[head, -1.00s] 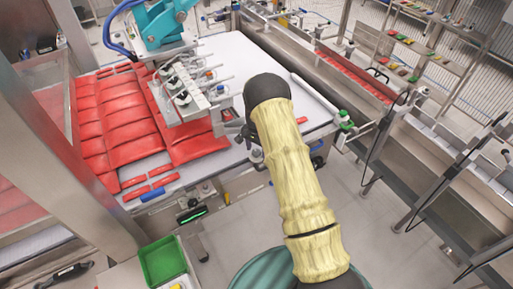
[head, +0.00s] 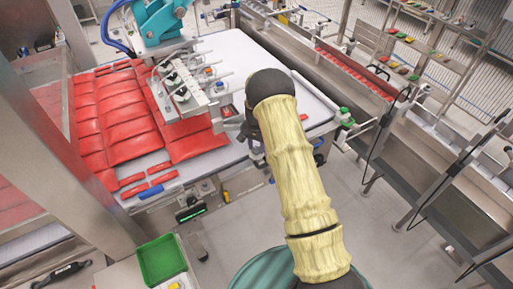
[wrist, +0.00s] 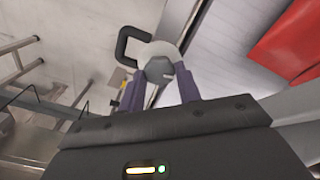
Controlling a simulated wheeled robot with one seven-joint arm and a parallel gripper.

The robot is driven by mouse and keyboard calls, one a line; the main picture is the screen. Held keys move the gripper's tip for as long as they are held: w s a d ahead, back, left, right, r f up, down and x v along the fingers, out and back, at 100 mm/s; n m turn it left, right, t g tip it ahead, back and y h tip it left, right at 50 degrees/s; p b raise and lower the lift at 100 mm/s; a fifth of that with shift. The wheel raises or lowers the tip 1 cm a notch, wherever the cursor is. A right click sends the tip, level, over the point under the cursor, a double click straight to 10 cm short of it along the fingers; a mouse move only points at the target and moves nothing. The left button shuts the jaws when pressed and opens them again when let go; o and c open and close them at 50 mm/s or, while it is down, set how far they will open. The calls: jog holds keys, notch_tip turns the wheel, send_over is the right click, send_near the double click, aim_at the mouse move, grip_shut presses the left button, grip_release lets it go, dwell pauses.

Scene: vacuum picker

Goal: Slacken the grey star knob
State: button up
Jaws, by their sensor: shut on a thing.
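In the wrist view the grey star knob (wrist: 157,71) sits between the two purple fingers of my gripper (wrist: 161,76), which are shut on it. A pale round plate lies just behind the knob, and a black loop handle (wrist: 127,43) stands to its upper left. In the head view my arm in its pale yellow sleeve reaches to the right front of the table. The gripper and knob are mostly hidden there by the arm's dark end.
Red packs (head: 128,128) cover the left of the white table (head: 240,62). The teal picker's bar of suction cups (head: 190,88) hangs over them, close left of my arm. A green bin (head: 161,262) stands at the lower left. A steel conveyor (head: 335,72) runs along the right.

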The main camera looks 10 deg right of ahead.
jog(key=n+b, duration=0.4)
jog(key=n, duration=0.2)
jog(key=shift+f, duration=0.1)
jog(key=n+b, duration=0.1)
jog(key=n, duration=0.2)
jog(key=shift+n, duration=0.4)
jog(key=n+b, duration=0.1)
jog(key=n, duration=0.2)
jog(key=shift+n, duration=0.3)
jog(key=n, duration=0.8)
jog(key=shift+n, duration=0.3)
jog(key=o, duration=1)
jog(key=shift+c, duration=0.2)
